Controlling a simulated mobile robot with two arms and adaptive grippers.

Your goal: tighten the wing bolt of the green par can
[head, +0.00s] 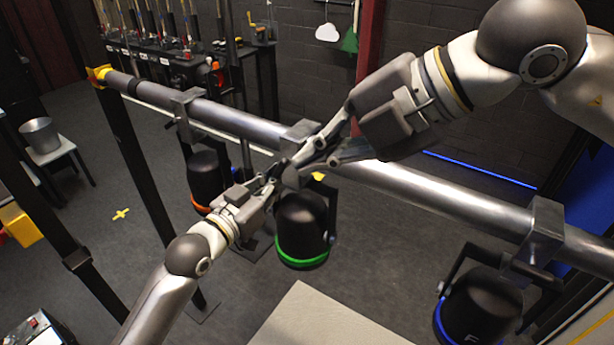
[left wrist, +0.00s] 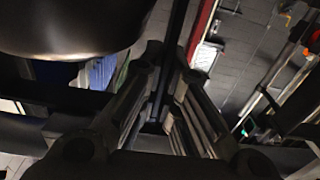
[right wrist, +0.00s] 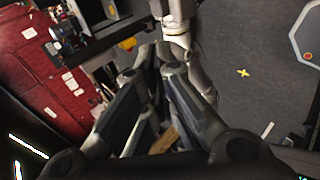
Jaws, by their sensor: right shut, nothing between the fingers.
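The green par can (head: 302,228), a black can with a green ring, hangs from the silver pipe at mid-picture in the head view. Its clamp (head: 300,134) is on the pipe. A small yellow piece (head: 318,176) shows just above the can; I cannot tell if it is the wing bolt. My right gripper (head: 292,172) reaches in from the upper right, shut and empty, its tips in front of the pipe above the can. My left gripper (head: 276,178) comes from the lower left, its tips overlapping the right ones in view. Its opening is unclear.
The silver pipe (head: 420,186) crosses the whole scene. An orange-ringed can (head: 203,180) hangs left and a blue-ringed can (head: 482,308) right. A black stand post (head: 150,180) stands at left. A pale board (head: 325,322) lies below.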

